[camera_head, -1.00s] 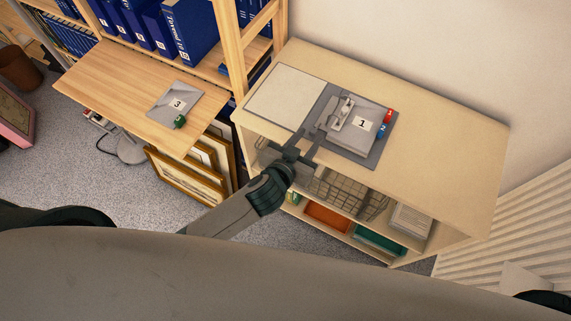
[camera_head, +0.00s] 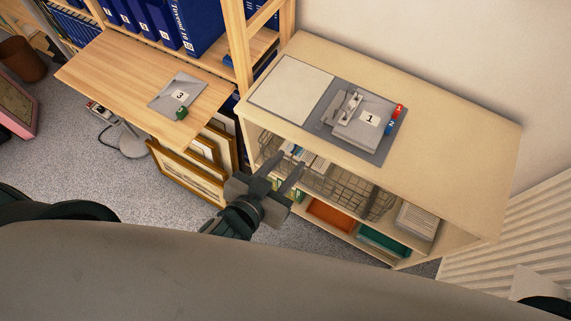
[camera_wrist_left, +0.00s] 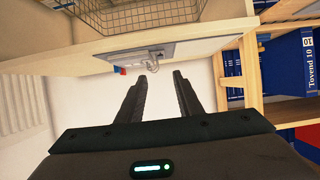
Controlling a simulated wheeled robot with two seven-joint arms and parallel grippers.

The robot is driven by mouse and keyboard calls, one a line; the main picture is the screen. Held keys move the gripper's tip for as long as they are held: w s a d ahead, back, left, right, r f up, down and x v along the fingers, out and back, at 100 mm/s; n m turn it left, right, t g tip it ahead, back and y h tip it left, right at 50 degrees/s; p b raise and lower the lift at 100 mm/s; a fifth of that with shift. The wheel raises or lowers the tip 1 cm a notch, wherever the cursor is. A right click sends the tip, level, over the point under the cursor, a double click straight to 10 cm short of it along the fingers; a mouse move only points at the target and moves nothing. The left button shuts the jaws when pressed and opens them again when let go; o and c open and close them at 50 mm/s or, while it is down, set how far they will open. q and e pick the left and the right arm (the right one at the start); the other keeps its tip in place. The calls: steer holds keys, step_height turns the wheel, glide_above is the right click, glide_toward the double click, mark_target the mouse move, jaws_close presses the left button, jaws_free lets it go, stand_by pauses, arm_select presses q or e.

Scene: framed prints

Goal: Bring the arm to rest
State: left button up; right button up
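My left gripper (camera_head: 284,174) is in front of the open shelves of the low cabinet, below and nearer than the cabinet's top edge. Its two fingers are apart with nothing between them; the left wrist view (camera_wrist_left: 160,80) shows the same gap. My right gripper is not visible; only a dark part of my body shows at the lower right edge of the head view.
The cabinet top (camera_head: 450,145) holds a grey board with a device (camera_head: 355,122) marked 1 and a pale panel (camera_head: 290,90). A wooden desk (camera_head: 130,85) holds a grey plate (camera_head: 176,92) marked 3. Framed prints (camera_head: 190,172) lean under it. A wire basket (camera_head: 345,190) sits inside the cabinet.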

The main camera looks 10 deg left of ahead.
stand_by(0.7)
arm_select(q)
steer(key=s+a+f+g+y, duration=0.1)
steer(key=a+f+g, duration=0.15)
steer(key=f, duration=1.05)
steer(key=s+a+f+m+g+y, duration=0.1)
steer(key=a+f, duration=0.2)
steer(key=f, duration=1)
steer(key=s+a+f+g+y, duration=0.1)
steer(key=a+f+g, duration=0.15)
steer(key=f, duration=0.95)
steer(key=s+a+f+g, duration=0.1)
steer(key=s+a+f, duration=0.2)
steer(key=s+f, duration=0.35)
steer(key=s+a+f+g, duration=0.2)
steer(key=s+a+f, duration=0.25)
steer(key=f, duration=0.25)
steer(key=s+a+f+g, duration=0.1)
steer(key=s+f, duration=0.1)
steer(key=s, duration=0.3)
steer(key=s+a+f+n, duration=0.1)
steer(key=s+f, duration=0.2)
steer(key=s, duration=0.3)
steer(key=s+a+f+n+g+y, duration=0.1)
steer(key=s+f, duration=0.2)
steer(key=s, duration=0.3)
steer(key=shift+g+b, duration=0.3)
steer(key=shift+b, duration=0.1)
steer(key=shift+r, duration=0.1)
